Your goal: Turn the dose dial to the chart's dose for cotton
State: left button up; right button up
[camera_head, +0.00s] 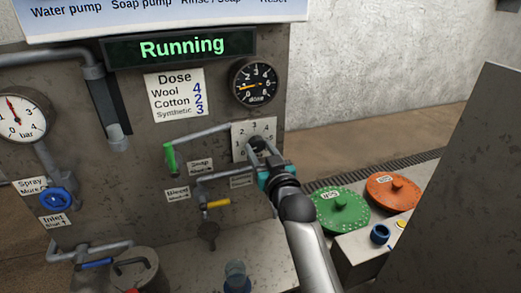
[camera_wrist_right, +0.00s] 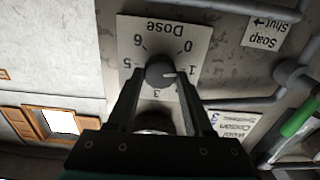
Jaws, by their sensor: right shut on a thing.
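The dose dial plate (camera_head: 254,138) is on the grey panel; its upside-down "Dose" face shows in the right wrist view (camera_wrist_right: 165,32). The round dark knob (camera_wrist_right: 159,73) is at its middle, its white mark pointing towards the 1. My right gripper (camera_head: 268,165) is shut on the knob, fingers on either side of it in the right wrist view (camera_wrist_right: 155,85). The 2 and 4 are hidden there by the fingers. The chart (camera_head: 175,95) reads Wool 4, Cotton 2, Synthetic 3. The dose gauge (camera_head: 254,83) has its needle pointing left, near 1. My left gripper is out of view.
The display (camera_head: 181,48) reads "Running". A pipe with a green handle (camera_head: 170,158) and a yellow-handled valve (camera_head: 217,203) are left of my right gripper. Green (camera_head: 340,210) and orange (camera_head: 393,191) lids are to the right. A blue cup (camera_head: 236,277) stands below.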

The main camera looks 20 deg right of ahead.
grip_shut()
jog(key=shift+r+m+p, duration=0.15)
jog(key=shift+m+p, duration=1.65)
jog(key=shift+m, duration=0.2)
jog(key=m+p, duration=0.1)
jog(key=m, duration=0.1)
jog(key=shift+m, duration=0.3)
jog(key=shift+d+m+p, duration=0.1)
jog(key=shift+m+p, duration=0.45)
jog(key=shift+m, duration=0.85)
